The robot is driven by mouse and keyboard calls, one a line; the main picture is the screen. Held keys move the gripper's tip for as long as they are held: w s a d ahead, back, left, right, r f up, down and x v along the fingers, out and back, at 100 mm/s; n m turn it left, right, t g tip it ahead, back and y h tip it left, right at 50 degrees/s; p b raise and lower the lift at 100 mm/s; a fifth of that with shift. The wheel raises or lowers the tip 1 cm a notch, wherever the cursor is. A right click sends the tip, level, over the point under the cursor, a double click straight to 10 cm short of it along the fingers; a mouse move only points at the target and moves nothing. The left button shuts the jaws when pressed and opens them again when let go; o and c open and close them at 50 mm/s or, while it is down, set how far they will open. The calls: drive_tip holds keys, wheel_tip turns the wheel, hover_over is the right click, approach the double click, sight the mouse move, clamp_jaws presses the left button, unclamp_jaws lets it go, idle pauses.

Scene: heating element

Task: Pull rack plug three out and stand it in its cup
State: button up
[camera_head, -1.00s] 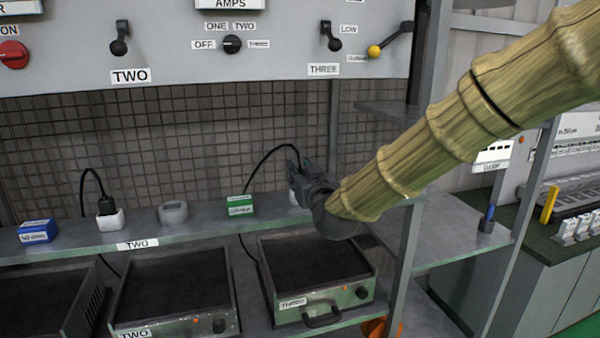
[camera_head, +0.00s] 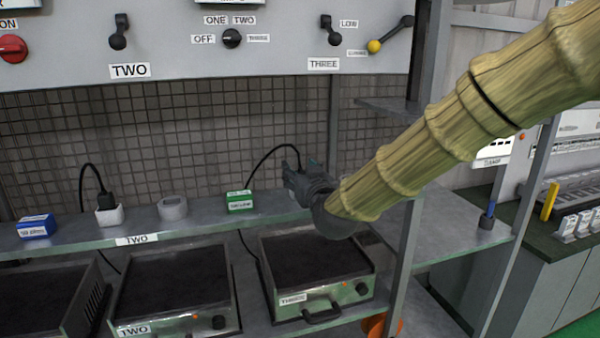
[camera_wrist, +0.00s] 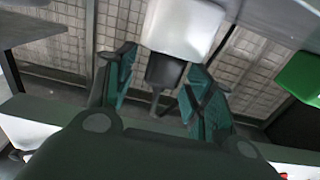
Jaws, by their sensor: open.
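Rack plug three is a black plug (camera_wrist: 163,72) in a white socket block (camera_wrist: 183,27), seen upside down in the wrist view. Its cable (camera_wrist: 155,105) leads away from it. My gripper (camera_wrist: 160,68) is open, with one green-padded finger on each side of the plug; I cannot tell whether either touches it. In the head view my gripper (camera_head: 290,176) is at the shelf above heater three and hides the plug and socket block. The plug's black cable (camera_head: 270,152) arches up behind it. An empty grey cup (camera_head: 173,209) stands on the shelf further left.
A green labelled block (camera_head: 240,202) is just left of my gripper. Plug two (camera_head: 107,203) in its white block and a blue block (camera_head: 37,227) are further left. Heater three (camera_head: 316,273) is below; a rack post (camera_head: 408,200) stands to the right.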

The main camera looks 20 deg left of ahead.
drive_tip(key=v, duration=1.2)
drive_tip(key=d+f+m+g+h, duration=0.15)
drive_tip(key=d+f, duration=0.25)
drive_tip(key=f, duration=0.6)
drive_tip(key=d+f+m+g+h, duration=0.15)
drive_tip(key=d+f, duration=0.25)
drive_tip(key=f, duration=0.7)
drive_tip(key=s+d+f+g+h, duration=0.1)
drive_tip(key=s+d+f, duration=0.25)
drive_tip(key=f, duration=0.35)
drive_tip(key=s+d+f+m+g+h, duration=0.1)
drive_tip(key=s+d+f+g, duration=0.1)
drive_tip(key=d+f, duration=0.3)
drive_tip(key=s+d+f+g+h, duration=0.1)
drive_tip(key=s+d+f, duration=0.1)
drive_tip(key=f, duration=0.6)
drive_tip(key=s+d+f+m+g+h, duration=0.1)
drive_tip(key=s+d+f+g, duration=0.1)
drive_tip(key=s+d+f, duration=0.4)
drive_tip(key=s+d+f+m+g+h, duration=0.1)
drive_tip(key=s+d+f+g, duration=0.2)
drive_tip(key=s+d+f, duration=0.4)
drive_tip(key=s+d+f+m+g+h, duration=0.1)
drive_tip(key=s+d+f, duration=0.6)
drive_tip(key=s, duration=1)
drive_tip(key=shift+s+f+g+h, duration=0.3)
drive_tip(key=shift+g+h, duration=0.2)
drive_tip(key=shift+g, duration=0.5)
